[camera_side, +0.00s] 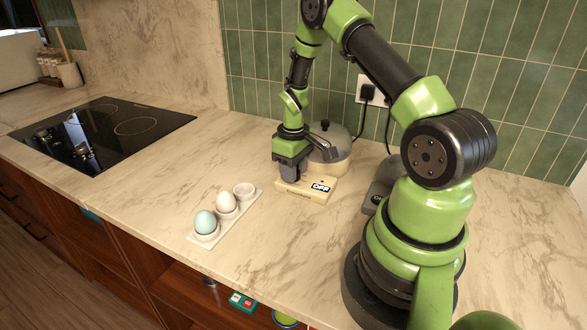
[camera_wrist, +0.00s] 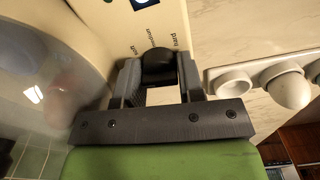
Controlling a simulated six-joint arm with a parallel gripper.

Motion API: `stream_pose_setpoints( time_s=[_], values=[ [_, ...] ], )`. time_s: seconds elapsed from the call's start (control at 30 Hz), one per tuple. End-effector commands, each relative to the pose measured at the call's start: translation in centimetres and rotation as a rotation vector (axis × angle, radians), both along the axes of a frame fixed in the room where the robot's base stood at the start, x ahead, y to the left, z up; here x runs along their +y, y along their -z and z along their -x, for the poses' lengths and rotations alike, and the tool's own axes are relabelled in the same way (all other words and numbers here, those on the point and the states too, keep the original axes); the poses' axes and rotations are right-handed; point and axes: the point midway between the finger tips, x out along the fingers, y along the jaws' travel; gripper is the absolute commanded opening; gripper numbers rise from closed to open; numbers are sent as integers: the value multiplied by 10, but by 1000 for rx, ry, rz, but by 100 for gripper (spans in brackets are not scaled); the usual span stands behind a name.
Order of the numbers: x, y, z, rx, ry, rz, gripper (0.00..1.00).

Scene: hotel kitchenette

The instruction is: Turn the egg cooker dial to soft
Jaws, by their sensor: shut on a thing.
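The egg cooker (camera_side: 330,151) stands near the tiled wall, with a rounded lid and a cream base (camera_side: 308,194). A small display on the base reads OFF. My gripper (camera_side: 289,174) points down over the left part of the base and hides the dial in the side view. In the wrist view, my gripper (camera_wrist: 159,82) is shut on the dark dial (camera_wrist: 158,62), one finger on each side. Small print beside the dial seems to read "medium" and "hard". I cannot tell exactly where the dial points. The cooker's shiny lid (camera_wrist: 45,75) fills the left of the wrist view.
A white egg holder (camera_side: 240,208) with a blue egg (camera_side: 205,221), a white egg (camera_side: 226,202) and an empty cup lies left of the cooker. A black hob (camera_side: 105,130) is farther left. A plug (camera_side: 367,92) and cord hang behind.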

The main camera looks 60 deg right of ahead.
Motion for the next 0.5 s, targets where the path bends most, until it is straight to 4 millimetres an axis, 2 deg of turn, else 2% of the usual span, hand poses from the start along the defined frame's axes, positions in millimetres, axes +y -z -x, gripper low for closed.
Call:
stream_pose_setpoints(
  time_s=[0.5],
  values=[
    [0, -1, 0, 0, 327, 0, 12]
  ],
)
